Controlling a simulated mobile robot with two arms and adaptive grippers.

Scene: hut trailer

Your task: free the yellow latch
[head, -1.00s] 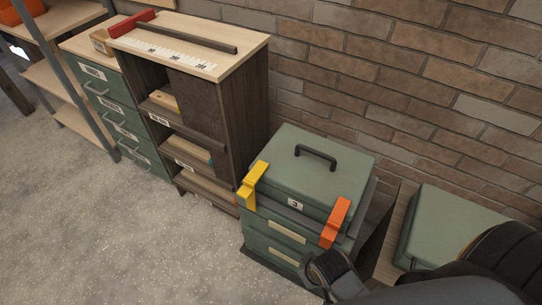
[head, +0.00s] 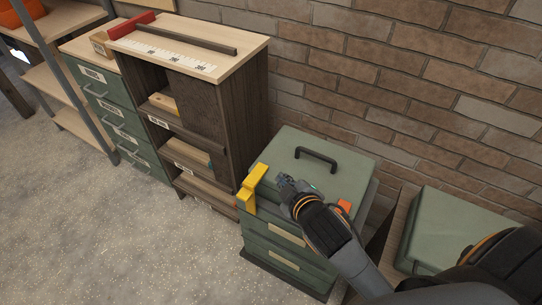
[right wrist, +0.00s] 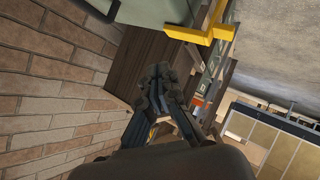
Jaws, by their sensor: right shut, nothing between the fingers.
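The yellow latch (head: 251,187) is clipped over the left front edge of the green box (head: 335,165), reaching from its lid down the front. In the right wrist view the yellow latch (right wrist: 205,33) shows at the top, beyond and to one side of the fingers. My right gripper (head: 282,181) is shut and empty. It is over the front of the box lid, just right of the latch, with a small gap in the picture. Its fingers also show in the right wrist view (right wrist: 161,75). My left gripper is out of view.
An orange latch (head: 344,206) on the box's right is mostly hidden behind my right arm. A black handle (head: 316,159) stands on the lid. A dark wooden cabinet (head: 237,115) stands close on the left, a brick wall (head: 400,110) behind. Another green case (head: 455,215) lies right.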

